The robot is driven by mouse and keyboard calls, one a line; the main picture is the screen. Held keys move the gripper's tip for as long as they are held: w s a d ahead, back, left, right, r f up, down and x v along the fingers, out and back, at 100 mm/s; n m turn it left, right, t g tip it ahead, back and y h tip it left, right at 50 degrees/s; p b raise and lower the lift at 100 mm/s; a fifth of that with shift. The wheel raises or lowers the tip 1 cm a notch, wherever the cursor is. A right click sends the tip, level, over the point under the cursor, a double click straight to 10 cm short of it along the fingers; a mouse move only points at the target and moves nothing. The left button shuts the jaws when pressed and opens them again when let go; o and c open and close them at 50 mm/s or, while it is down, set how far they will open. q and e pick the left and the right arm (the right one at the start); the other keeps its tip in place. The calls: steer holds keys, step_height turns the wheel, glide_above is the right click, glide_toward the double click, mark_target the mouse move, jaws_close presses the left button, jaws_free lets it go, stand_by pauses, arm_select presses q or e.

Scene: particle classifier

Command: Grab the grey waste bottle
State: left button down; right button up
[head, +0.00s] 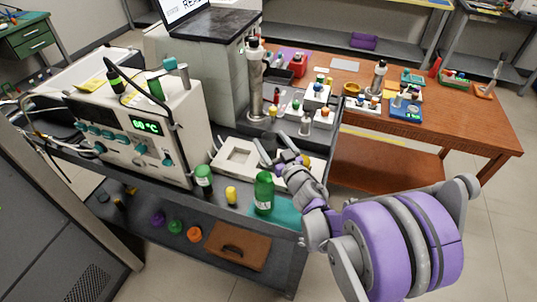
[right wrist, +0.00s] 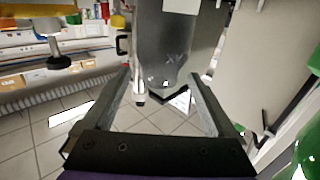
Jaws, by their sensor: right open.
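In the head view, what looks like the grey waste bottle (head: 256,88) stands upright, tall and narrow, behind the white tray near the cart's right side. My right gripper (head: 280,150) is in front of and below it, open and empty. In the right wrist view, a grey bottle shape (right wrist: 165,45) with a pale label shows upside down beyond the open fingers (right wrist: 165,100). It lies roughly between them in the picture; I cannot tell the exact gap. My left gripper is not in view.
A green bottle (head: 264,194) and a smaller green-capped one (head: 204,180) stand close to my right arm. A white tray (head: 238,152) lies left of the gripper. The instrument (head: 150,125) blocks the left; a wooden table (head: 440,125) stands right.

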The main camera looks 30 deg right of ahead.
steer(key=w, duration=0.5)
steer(key=shift+w+d+p, duration=0.15)
steer(key=shift+d+p, duration=0.05)
steer(key=shift+p, duration=0.15)
jaws_close()
